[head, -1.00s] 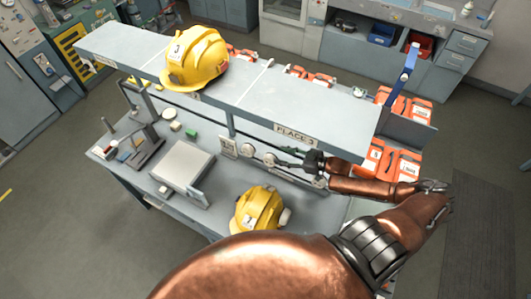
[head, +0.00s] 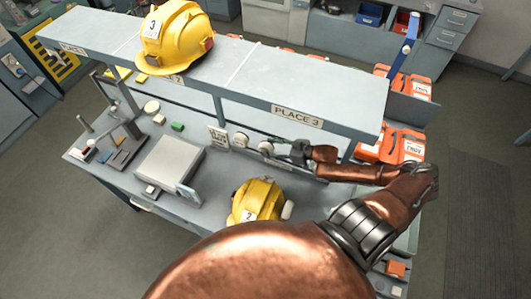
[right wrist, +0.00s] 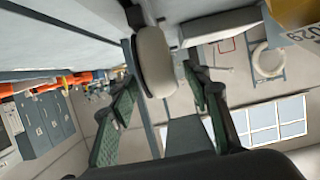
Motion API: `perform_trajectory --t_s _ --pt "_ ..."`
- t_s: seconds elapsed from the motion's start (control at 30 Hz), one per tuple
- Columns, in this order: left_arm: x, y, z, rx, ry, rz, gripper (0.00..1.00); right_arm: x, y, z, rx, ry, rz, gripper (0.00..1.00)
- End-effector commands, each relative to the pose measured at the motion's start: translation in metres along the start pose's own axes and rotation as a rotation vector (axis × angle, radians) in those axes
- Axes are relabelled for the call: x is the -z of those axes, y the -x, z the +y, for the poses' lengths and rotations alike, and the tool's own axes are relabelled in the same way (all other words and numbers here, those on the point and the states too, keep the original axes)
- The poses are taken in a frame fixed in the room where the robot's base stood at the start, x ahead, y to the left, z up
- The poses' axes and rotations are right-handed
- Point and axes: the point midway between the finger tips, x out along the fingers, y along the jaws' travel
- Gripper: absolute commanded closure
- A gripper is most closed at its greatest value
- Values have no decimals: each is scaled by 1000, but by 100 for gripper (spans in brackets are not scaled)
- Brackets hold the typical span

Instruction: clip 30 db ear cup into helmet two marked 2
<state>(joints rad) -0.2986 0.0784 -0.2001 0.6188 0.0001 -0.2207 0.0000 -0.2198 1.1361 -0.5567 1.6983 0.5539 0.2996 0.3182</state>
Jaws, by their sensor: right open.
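The yellow helmet marked 2 (head: 257,203) stands on the bench, with a pale cup (head: 288,209) at its right side. Two pale round ear cups, a left one (head: 240,140) and a right one (head: 266,148), sit under the shelf beside a small sign. Their ratings cannot be read. My right gripper (head: 286,148) is open just right of the right ear cup. In the right wrist view, a beige ear cup (right wrist: 155,60) shows between the spread green-padded fingers (right wrist: 160,88), with gaps beside it. My left gripper is not in view.
A "PLACE 3" label (head: 297,116) is on the shelf edge. A grey box (head: 168,160) lies on the bench to the left. Orange cases (head: 403,145) stand at the right.

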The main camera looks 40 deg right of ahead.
Motion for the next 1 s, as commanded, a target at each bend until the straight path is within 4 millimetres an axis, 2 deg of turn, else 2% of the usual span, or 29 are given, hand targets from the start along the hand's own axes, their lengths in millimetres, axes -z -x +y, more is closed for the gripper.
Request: perform_trajectory --t_s 0.13,0.27,0.43,0.53,0.67,0.87,1.0 --pt "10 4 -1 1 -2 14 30 5 -17 0 1 2 5 56" --pt "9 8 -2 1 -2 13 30 7 -30 -1 2 3 3 56" --pt "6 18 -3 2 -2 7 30 13 -55 -2 4 2 5 56" --pt "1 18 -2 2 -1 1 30 11 -67 -2 4 3 4 56" --pt "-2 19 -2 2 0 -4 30 9 -74 -2 4 3 2 56" --pt "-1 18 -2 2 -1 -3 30 8 -74 -2 4 3 1 56" --pt "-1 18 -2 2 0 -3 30 8 -74 -2 4 3 2 65"
